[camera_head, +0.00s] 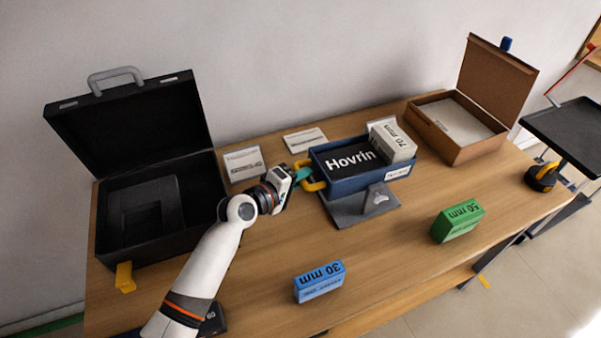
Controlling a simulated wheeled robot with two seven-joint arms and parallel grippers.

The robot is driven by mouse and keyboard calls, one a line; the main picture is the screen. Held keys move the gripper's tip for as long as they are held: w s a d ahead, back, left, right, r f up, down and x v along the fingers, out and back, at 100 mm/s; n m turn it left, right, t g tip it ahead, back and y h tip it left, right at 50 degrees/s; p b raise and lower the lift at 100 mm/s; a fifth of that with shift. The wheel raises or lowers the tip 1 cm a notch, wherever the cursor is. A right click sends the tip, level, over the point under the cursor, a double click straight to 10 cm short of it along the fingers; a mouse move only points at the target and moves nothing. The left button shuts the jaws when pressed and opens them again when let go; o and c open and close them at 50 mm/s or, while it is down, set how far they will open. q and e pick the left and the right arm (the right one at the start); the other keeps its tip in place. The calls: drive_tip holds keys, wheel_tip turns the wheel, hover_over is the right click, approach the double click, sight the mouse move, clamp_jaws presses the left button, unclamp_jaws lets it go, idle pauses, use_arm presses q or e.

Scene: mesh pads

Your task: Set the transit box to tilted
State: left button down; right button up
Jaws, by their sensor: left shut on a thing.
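The blue box (345,186) marked "Hovrin", which I take for the transit box, is at the middle of the table with a dark inside. It is over a grey base plate (345,211); I cannot tell how far it tilts. A yellow handle (313,186) is on its left end. My left gripper (301,174), with teal fingertips, is shut on this handle. The white "70 mm" block (398,146) is at the box's right end, partly over its rim. The blue "30 mm" block (319,283) and green "50 mm" block (457,222) stand on the table in front. My right gripper is out of view.
An open black case (205,178) stands at the left, with a yellow tag (125,278) at its front. An open brown box (460,152) is at the back right. A black-and-yellow item (542,177) is at the right edge.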

use_arm(q)
drive_tip(key=r+p, duration=0.3)
drive_tip(key=shift+w+d, duration=0.2)
drive_tip(key=shift+d, duration=0.15)
drive_tip(key=shift+d+r+p, duration=0.15)
drive_tip(key=shift+r+p, duration=0.15)
drive_tip(key=shift+p, duration=0.2)
wheel_tip(320, 180, up, 4)
drive_tip(key=r+p, duration=0.1)
drive_tip(key=p, duration=0.3)
hover_over(316, 161)
drive_tip(key=s, duration=0.1)
drive_tip(key=shift+s+d+f, duration=0.2)
drive_tip(key=shift+d+f, duration=0.05)
drive_tip(key=shift+d, duration=0.1)
drive_tip(key=c, duration=1.4)
unclamp_jaws()
drive_tip(key=shift+o, duration=0.2)
drive_tip(key=shift+f, duration=0.1)
